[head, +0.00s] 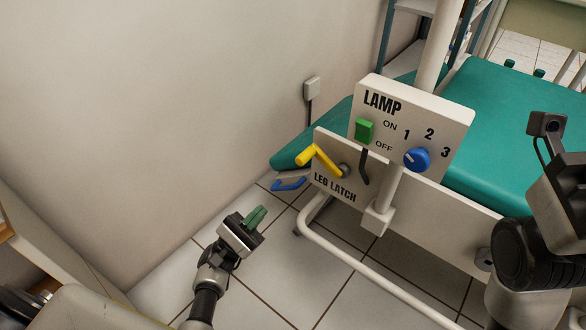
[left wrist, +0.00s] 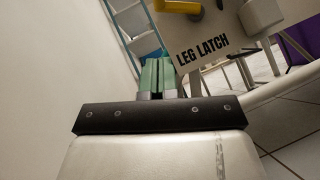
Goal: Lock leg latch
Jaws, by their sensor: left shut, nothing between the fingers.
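In the left wrist view the yellow lever (left wrist: 180,6) is cut off at the top edge, above the panel lettering (left wrist: 203,50). My left gripper (head: 257,213) has green fingers shut together with nothing between them. It is below and left of the lever, apart from it. Its fingers also show in the left wrist view (left wrist: 158,73). My right gripper's fingers are not visible.
The LAMP panel (head: 455,116), with a green switch (head: 364,131) and blue knob (head: 417,159), stands right of the lever. A blue handle (head: 289,184) is left of the panel. A white tube frame (head: 365,268) runs low in front. The wall is left.

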